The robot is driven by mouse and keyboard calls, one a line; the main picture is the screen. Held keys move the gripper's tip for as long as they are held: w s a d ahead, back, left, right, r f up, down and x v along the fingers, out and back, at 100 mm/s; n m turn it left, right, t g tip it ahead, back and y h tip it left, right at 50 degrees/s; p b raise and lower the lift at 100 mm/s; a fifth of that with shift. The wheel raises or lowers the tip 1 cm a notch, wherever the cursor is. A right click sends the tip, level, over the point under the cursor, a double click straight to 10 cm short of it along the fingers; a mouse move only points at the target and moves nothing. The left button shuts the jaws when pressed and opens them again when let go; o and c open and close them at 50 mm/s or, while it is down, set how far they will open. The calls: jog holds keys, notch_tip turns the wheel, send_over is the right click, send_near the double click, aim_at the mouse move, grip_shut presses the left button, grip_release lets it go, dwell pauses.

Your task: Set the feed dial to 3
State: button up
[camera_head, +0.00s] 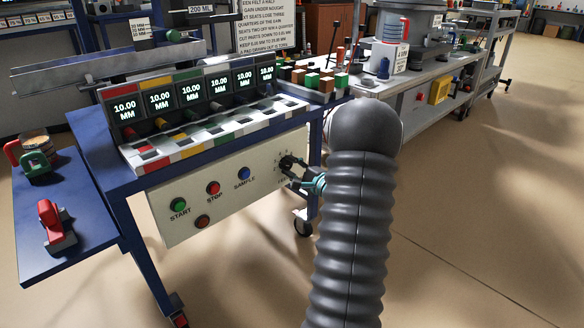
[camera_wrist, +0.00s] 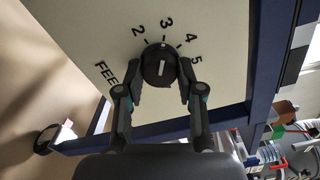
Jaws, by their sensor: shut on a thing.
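The feed dial (camera_wrist: 158,66) is a round black knob on the cream front panel (camera_wrist: 95,35). In the wrist view the numbers 2, 3, 4 and 5 curve around its far side, with FEED printed at the lower left. The white line on the knob runs roughly toward the 3 (camera_wrist: 167,24). My gripper (camera_wrist: 161,70) has one finger on each side of the knob and is shut on it. In the head view my gripper (camera_head: 293,170) is at the right part of the panel, and my arm and fingers partly cover the dial and its numbers.
Left of the dial on the panel are a green START button (camera_head: 180,204), a red STOP button (camera_head: 213,187), a blue SAMPLE button (camera_head: 244,173) and another reddish button (camera_head: 202,221). Several displays reading 10.00 MM stand above. Blue frame legs flank the panel; open floor lies right.

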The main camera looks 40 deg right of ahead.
dwell(0.3)
jog(key=o, duration=1.2)
jog(key=shift+c, duration=0.2)
jog(key=shift+s, duration=0.1)
jog(key=s, duration=1.2)
jog(key=shift+d, duration=0.45)
jog(key=shift+w, duration=0.1)
